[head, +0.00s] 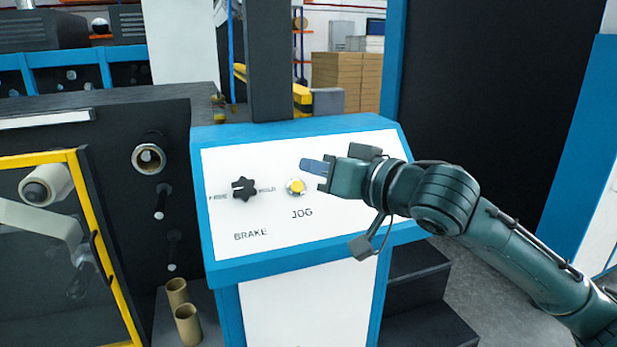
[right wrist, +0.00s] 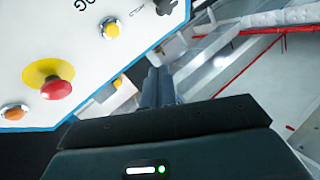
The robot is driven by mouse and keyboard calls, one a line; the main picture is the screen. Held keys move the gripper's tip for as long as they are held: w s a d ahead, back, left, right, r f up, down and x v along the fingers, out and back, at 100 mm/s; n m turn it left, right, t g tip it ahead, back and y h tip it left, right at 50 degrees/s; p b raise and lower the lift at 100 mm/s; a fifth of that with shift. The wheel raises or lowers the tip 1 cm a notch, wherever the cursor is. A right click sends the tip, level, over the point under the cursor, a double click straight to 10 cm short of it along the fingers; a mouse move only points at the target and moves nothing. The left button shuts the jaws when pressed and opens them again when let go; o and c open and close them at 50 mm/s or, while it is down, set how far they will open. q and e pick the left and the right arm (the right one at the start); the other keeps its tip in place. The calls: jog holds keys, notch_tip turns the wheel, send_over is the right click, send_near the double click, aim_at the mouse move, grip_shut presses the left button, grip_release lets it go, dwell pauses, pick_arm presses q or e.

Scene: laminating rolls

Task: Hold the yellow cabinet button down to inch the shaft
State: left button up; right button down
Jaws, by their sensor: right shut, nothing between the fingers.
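The yellow button (head: 295,186) sits on the white sloped cabinet panel (head: 262,226), above the word JOG. It also shows in the right wrist view (right wrist: 112,29). My right gripper (head: 309,165) is shut and empty. In the head view its fingertips appear just above and right of the yellow button. In the right wrist view the shut fingers (right wrist: 158,86) are to the right of the button, with a gap between them in the picture. My left gripper is in neither view.
A black brake knob (head: 244,188) is left of the yellow button. The right wrist view shows a red mushroom button (right wrist: 57,89) and an orange button (right wrist: 15,112) on the panel. A yellow-framed guard (head: 89,220) stands left, and two cardboard tubes (head: 188,325) stand below.

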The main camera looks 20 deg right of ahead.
aim_at(297, 187)
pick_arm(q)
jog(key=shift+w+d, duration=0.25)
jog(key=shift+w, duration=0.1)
pick_arm(e)
jog(key=shift+w+d+r, duration=0.2)
jog(key=shift+d+r, duration=0.2)
